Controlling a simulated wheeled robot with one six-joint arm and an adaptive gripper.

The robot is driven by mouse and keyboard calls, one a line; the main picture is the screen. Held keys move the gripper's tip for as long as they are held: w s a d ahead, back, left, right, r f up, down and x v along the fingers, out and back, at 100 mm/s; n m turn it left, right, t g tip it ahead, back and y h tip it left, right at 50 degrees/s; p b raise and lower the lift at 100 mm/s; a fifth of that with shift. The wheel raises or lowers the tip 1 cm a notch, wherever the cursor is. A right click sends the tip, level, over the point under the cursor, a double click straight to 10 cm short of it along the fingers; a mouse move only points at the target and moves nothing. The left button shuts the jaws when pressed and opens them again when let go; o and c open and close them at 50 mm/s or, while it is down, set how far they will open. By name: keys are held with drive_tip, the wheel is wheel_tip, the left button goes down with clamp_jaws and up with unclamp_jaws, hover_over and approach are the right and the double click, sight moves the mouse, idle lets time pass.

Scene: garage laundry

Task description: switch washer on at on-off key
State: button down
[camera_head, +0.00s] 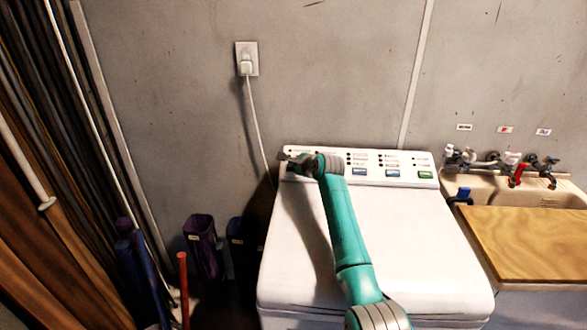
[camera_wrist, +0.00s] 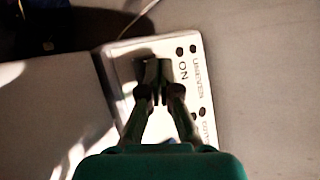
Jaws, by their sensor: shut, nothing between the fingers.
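The white washer (camera_head: 400,245) stands against the wall, with its control panel (camera_head: 425,160) along the back edge of its top. My arm reaches over the washer to the panel's left end. My gripper (camera_head: 284,160) is at that end, shut and empty. In the wrist view my gripper (camera_wrist: 152,72) points at the panel (camera_wrist: 128,58), its fingertips together over a dark spot beside the printed word "ON". The fingers and their shadow cover the on-off key, so I cannot tell whether they touch it or whether it is pressed.
A wall outlet (camera_head: 246,59) with a plugged-in white cord (camera_head: 256,122) is behind the washer. A sink (camera_head: 515,188) with taps and a wooden board (camera_head: 530,242) stands at the right. Dark bins (camera_head: 200,245) and upright poles (camera_head: 184,290) crowd the left side.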

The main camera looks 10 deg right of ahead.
drive_tip(key=shift+w+d+f, duration=0.1)
drive_tip(key=shift+f, duration=0.6)
idle(1.0)
drive_tip(key=shift+s+r, duration=0.3)
drive_tip(key=shift+r, duration=0.65)
drive_tip(key=shift+s+a+r, duration=0.15)
drive_tip(key=shift+s+r, duration=0.15)
drive_tip(key=shift+r, duration=0.5)
drive_tip(key=shift+s+a+r, duration=0.15)
drive_tip(key=shift+s+r, duration=0.15)
drive_tip(key=shift+r, duration=0.45)
drive_tip(key=shift+s+a+r, duration=0.15)
drive_tip(key=shift+s+r, duration=0.15)
drive_tip(key=shift+r, duration=0.5)
